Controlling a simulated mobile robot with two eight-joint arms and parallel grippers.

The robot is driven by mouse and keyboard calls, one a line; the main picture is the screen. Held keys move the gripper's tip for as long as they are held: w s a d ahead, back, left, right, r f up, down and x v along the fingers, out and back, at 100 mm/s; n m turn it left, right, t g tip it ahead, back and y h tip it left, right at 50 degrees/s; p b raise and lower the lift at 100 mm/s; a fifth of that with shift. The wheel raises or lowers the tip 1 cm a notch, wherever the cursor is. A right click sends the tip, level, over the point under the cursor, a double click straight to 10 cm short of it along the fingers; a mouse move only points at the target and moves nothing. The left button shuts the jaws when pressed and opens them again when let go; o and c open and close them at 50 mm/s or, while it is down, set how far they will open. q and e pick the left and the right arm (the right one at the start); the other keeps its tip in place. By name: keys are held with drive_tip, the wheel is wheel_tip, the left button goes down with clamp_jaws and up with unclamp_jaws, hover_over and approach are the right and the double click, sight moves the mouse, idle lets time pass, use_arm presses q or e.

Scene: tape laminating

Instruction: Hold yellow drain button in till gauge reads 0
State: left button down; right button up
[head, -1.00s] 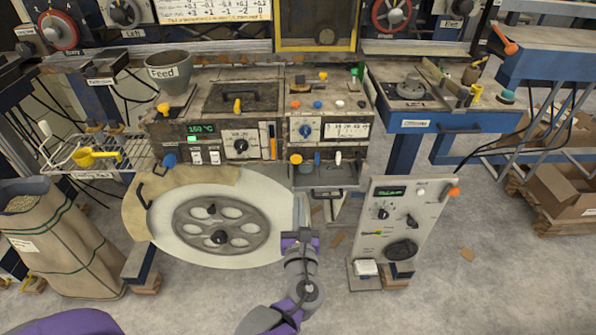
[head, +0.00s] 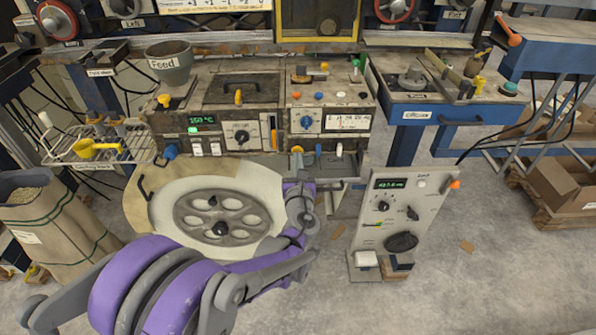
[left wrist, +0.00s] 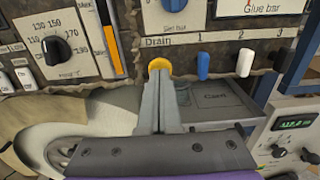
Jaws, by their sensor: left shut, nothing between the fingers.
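The yellow drain button (head: 297,150) is on the lower front edge of the machine. It also shows in the left wrist view (left wrist: 159,64), under the word "Drain". My left gripper (head: 297,163) is shut and empty. In the left wrist view its closed fingertips (left wrist: 159,76) reach up to the button and cover its lower part. I cannot tell whether they touch it or how far in it is. The gauge labelled "Glue bar" (head: 348,122) is above and to the right; its lower part shows in the left wrist view (left wrist: 266,12). Its reading is too small to make out.
Blue (left wrist: 203,66) and white (left wrist: 244,62) buttons, marked 1 and 2, sit right of the drain button. A grey tray (left wrist: 215,108) juts out below them. The large wheel (head: 215,217) is below left, a control panel (head: 400,215) right.

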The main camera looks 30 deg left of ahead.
use_arm(q)
drive_tip(key=shift+w+a, duration=0.2)
drive_tip(key=shift+w, duration=0.05)
drive_tip(key=shift+x, duration=0.85)
drive_tip(key=shift+r, duration=0.15)
idle(0.8)
